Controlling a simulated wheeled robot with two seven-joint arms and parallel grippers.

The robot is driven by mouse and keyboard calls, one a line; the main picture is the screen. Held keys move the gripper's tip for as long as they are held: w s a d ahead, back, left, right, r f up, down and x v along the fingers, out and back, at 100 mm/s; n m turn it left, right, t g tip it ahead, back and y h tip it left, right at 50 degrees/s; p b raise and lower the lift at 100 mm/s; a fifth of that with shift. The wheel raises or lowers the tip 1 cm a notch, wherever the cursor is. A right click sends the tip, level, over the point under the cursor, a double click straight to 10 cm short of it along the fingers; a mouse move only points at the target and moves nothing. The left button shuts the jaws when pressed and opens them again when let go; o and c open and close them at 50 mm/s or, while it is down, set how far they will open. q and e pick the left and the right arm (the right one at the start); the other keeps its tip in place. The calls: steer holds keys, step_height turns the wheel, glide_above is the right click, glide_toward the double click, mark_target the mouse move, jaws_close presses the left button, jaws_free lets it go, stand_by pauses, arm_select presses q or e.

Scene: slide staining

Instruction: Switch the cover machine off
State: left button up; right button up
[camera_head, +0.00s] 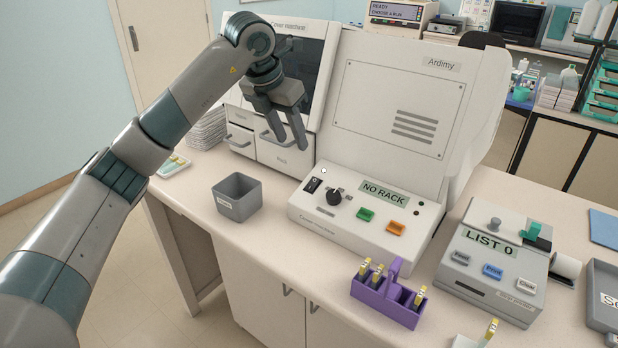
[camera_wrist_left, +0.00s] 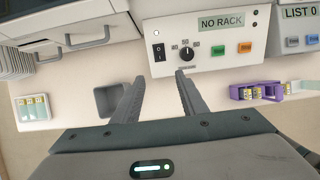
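The cover machine (camera_head: 400,110) is a large white unit with a sloped front panel (camera_head: 345,228). Its display (camera_head: 384,193) reads "NO RACK". A black rocker switch (camera_head: 313,185) is at the panel's left end, beside a black knob (camera_head: 334,197); green and orange buttons lie further right. In the left wrist view the switch (camera_wrist_left: 158,52) and knob (camera_wrist_left: 186,54) are beyond the fingertips. My left gripper (camera_head: 287,145) is open and empty, above and behind the switch in the head view; it also shows in the left wrist view (camera_wrist_left: 161,80). My right gripper is not in view.
A grey bin (camera_head: 237,197) stands left of the panel. A purple rack (camera_head: 388,297) with several slides is in front, and a label printer (camera_head: 494,262) reading "LIST 0" stands right. Drawers with handles (camera_head: 273,143) are behind my left gripper.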

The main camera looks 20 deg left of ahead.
mark_target(310, 186)
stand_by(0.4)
arm_select(q)
steer(key=p+x, duration=0.6)
steer(key=x, duration=1)
steer(key=shift+s+f, duration=0.1)
steer(key=shift+f, duration=0.6)
